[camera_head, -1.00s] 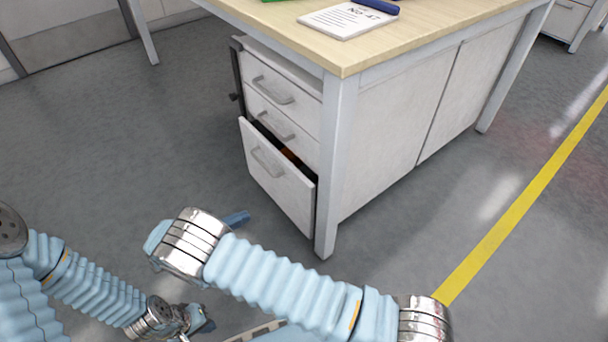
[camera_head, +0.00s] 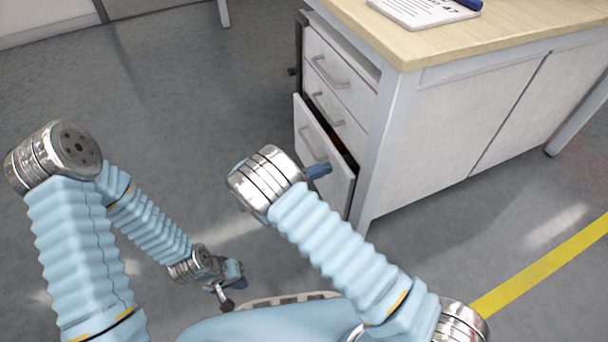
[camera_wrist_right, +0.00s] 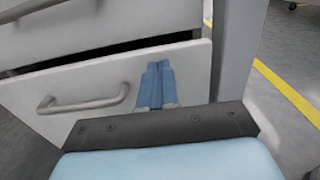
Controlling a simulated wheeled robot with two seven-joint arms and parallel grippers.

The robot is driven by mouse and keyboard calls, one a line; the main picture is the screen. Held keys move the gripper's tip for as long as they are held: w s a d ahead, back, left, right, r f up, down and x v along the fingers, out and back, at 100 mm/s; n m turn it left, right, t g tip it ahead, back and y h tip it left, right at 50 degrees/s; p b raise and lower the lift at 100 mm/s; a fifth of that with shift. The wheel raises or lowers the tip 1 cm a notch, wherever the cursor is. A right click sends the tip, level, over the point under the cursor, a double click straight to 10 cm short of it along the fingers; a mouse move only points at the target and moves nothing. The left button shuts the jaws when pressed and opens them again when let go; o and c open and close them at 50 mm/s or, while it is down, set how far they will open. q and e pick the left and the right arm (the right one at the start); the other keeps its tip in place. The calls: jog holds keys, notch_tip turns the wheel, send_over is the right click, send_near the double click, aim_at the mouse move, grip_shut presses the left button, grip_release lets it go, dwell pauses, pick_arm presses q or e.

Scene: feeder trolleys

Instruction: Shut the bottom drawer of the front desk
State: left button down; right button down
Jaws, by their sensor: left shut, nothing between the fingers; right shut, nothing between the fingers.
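The front desk (camera_head: 470,100) has a wooden top and a drawer unit at its left end. Its bottom drawer (camera_head: 312,133) stands partly open, with a dark gap above its front. In the right wrist view, the bottom drawer front (camera_wrist_right: 60,85) fills the middle, with its bar handle at left. My right gripper (camera_head: 322,170) is shut and empty, in front of the drawer front's lower right part. In the right wrist view its blue fingers (camera_wrist_right: 157,72) overlap the panel right of the handle; I cannot tell if they touch. My left gripper (camera_head: 225,300) is shut and empty, low above the floor.
The two upper drawers (camera_head: 335,72) look shut. A desk leg (camera_head: 385,150) stands just right of the drawers. A notepad (camera_head: 420,8) lies on the desk top. Grey floor is clear left of the desk; a yellow floor line (camera_head: 550,263) runs at right.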

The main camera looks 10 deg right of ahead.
aim_at(338, 164)
jog(key=shift+x, duration=1)
pick_arm(q)
jog(key=shift+a+r, duration=0.1)
jog(key=shift+r, duration=0.05)
pick_arm(e)
jog(key=shift+x, duration=2.55)
